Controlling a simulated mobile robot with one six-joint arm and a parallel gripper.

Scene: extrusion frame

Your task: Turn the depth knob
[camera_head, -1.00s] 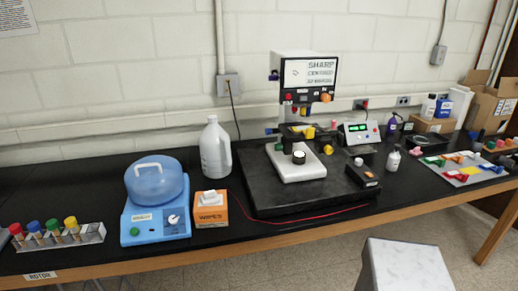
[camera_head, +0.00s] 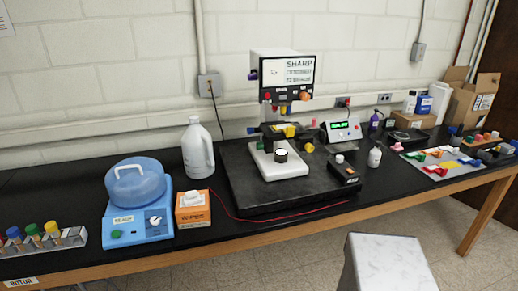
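A bench machine with a white head (camera_head: 285,70) stands on a black base plate (camera_head: 245,190) in the middle of the bench. Its sign reads "SHARP" above smaller lettering that I cannot read surely. An orange knob (camera_head: 305,97) and a red knob (camera_head: 267,96) sit low on the head's front. Yellow knobs (camera_head: 290,131) show below it. A white-topped black knob (camera_head: 281,155) stands on a white block (camera_head: 293,172) in front. No readable label shows which is the depth knob. My gripper is not in view.
A blue lidded device (camera_head: 138,215), an orange wipes box (camera_head: 193,211) and a white jug (camera_head: 198,150) stand left. A meter with green digits (camera_head: 341,131) and a small bottle (camera_head: 375,157) stand right. A pale-topped block (camera_head: 388,262) stands before the bench. A red wire crosses the front.

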